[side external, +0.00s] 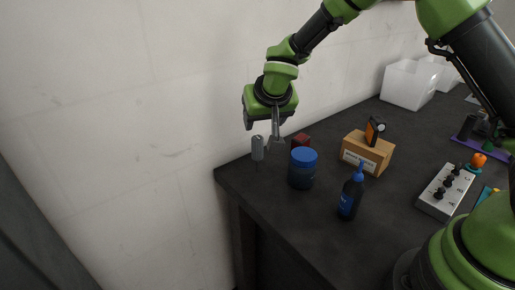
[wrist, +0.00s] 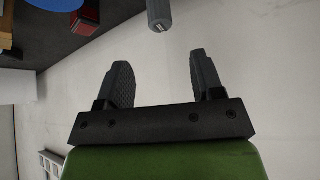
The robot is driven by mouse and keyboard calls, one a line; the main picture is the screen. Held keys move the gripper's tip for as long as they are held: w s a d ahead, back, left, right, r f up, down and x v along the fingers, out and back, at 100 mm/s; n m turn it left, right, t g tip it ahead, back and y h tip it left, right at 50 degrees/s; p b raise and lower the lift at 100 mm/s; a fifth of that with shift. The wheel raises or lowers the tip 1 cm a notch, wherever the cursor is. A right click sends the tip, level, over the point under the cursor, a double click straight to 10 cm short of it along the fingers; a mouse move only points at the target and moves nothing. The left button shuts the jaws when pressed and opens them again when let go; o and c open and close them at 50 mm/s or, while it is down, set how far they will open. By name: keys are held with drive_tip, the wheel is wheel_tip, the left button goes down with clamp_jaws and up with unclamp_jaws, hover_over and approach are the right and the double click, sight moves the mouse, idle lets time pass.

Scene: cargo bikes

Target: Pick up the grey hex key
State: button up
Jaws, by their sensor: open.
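The grey hex key appears to be the thin upright tool with a grey handle (side external: 257,148) at the far left corner of the dark table. A thin dark shaft shows below the handle, and I cannot tell what supports it. In the wrist view a grey handle end (wrist: 159,14) shows at the top edge, in line with the gap between my fingers. My gripper (side external: 276,143) is just right of the handle in the side view. In the wrist view my gripper (wrist: 158,66) is open, with nothing between its fingers and the handle apart from them.
A blue-lidded jar (side external: 302,170) and a red block (side external: 300,140) stand close to the right. A dark blue bottle (side external: 350,197), a cardboard box (side external: 366,153) and a grey switch box (side external: 444,190) are farther right. A pale wall (side external: 130,130) runs behind the table.

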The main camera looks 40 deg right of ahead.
sight(258, 137)
drive_tip(key=x, duration=1)
drive_tip(key=shift+s+a+f, duration=0.1)
drive_tip(key=shift+a+f, duration=0.05)
drive_tip(key=shift+f, duration=0.25)
drive_tip(key=shift+c, duration=0.3)
drive_tip(key=c, duration=0.9)
